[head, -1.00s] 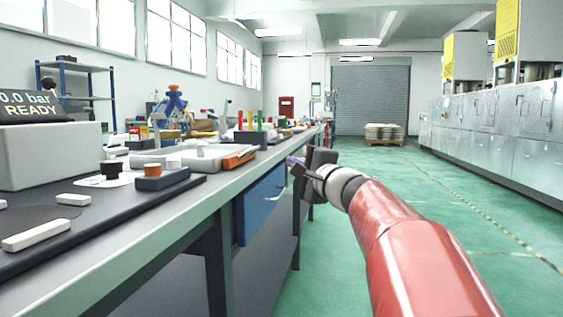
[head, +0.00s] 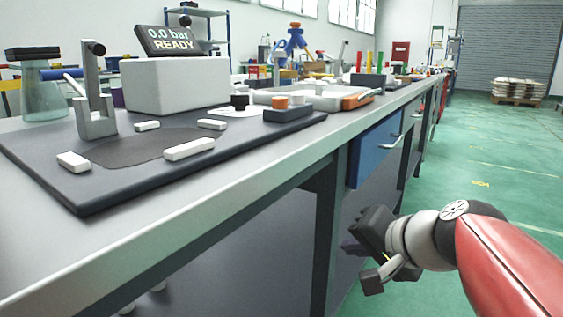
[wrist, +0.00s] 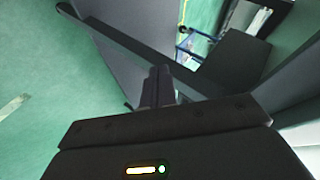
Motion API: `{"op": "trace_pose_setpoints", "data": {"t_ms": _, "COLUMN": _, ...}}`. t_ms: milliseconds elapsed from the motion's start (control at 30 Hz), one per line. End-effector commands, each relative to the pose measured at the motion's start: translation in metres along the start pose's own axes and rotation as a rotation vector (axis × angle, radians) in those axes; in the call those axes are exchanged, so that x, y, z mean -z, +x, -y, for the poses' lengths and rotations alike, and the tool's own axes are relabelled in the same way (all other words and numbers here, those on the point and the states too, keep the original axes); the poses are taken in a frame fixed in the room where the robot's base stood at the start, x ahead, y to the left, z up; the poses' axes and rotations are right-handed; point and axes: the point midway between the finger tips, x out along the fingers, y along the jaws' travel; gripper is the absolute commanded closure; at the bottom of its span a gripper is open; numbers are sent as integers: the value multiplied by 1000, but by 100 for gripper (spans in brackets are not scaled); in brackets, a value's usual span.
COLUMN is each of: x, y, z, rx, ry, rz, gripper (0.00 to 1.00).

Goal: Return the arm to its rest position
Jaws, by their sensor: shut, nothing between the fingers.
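My red arm (head: 510,262) reaches in from the lower right of the head view. My gripper (head: 357,248) is at its end, in front of the bench's side and below the level of the bench top. Part of the gripper is turned away in the head view. In the wrist view the fingers of my gripper (wrist: 158,88) are together with nothing between them. Bench framework and green floor show beyond them.
The long bench (head: 235,178) fills the left and middle, with a blue drawer (head: 376,150). On it are a dark mat (head: 85,188) with white blocks, a grey box (head: 178,84) with a display, and an orange-edged tray (head: 358,100). Green floor (head: 490,150) lies open at right.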

Motion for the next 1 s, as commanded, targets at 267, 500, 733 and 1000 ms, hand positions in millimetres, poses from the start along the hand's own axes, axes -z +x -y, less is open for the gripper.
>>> {"op": "trace_pose_setpoints", "data": {"t_ms": 267, "x": -98, "y": -14, "z": -88, "rx": -336, "ry": -425, "rz": 161, "gripper": 100}}
{"op": "trace_pose_setpoints", "data": {"t_ms": 500, "x": -118, "y": -40, "z": -129, "rx": -522, "ry": -671, "rz": 213, "gripper": 100}}
{"op": "trace_pose_setpoints", "data": {"t_ms": 733, "x": -95, "y": -73, "z": -88, "rx": -519, "ry": -662, "rz": 213, "gripper": 100}}
{"op": "trace_pose_setpoints", "data": {"t_ms": 1000, "x": -72, "y": -107, "z": -46, "rx": -518, "ry": -661, "rz": 212, "gripper": 100}}
